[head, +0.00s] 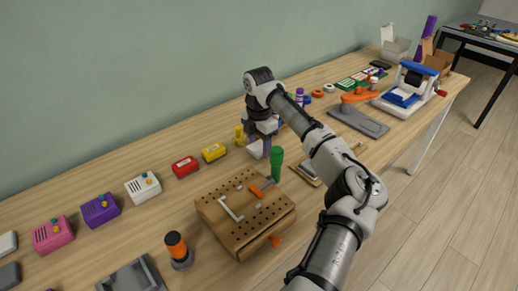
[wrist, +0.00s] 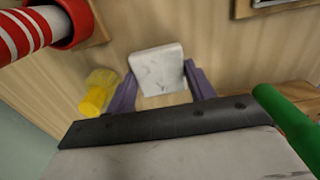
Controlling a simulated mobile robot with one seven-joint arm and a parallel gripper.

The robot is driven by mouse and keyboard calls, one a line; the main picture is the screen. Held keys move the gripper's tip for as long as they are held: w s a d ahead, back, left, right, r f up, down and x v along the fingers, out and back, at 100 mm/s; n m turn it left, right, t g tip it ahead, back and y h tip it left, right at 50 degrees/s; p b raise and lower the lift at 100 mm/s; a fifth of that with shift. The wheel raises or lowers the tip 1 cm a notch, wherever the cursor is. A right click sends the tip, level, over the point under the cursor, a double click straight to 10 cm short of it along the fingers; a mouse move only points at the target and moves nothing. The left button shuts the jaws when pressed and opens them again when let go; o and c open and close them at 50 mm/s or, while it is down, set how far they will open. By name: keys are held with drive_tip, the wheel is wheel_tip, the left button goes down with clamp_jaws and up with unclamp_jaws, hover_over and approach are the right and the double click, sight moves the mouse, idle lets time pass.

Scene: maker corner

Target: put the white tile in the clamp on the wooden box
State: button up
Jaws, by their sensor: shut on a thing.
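The white tile (wrist: 157,68) shows in the wrist view, held between the two fingertips of my gripper (wrist: 160,80). The wooden box (head: 225,222) has a top full of holes and stands at the front of the table. On its top are a pale L-shaped fence (head: 231,209) and the clamp (head: 258,192) with an orange part. The clamp's jaw gap is too small to judge.
A green cylinder (head: 276,163) stands close behind the box, near my gripper. Yellow (head: 213,152) and red (head: 184,166) blocks lie to the left. An orange-and-black bottle (head: 177,248) stands left of the box. A yellow object (wrist: 97,92) is beside my fingers.

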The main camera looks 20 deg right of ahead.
sight(259, 148)
wheel_tip(259, 148, up, 18)
drive_tip(key=shift+r, duration=0.15)
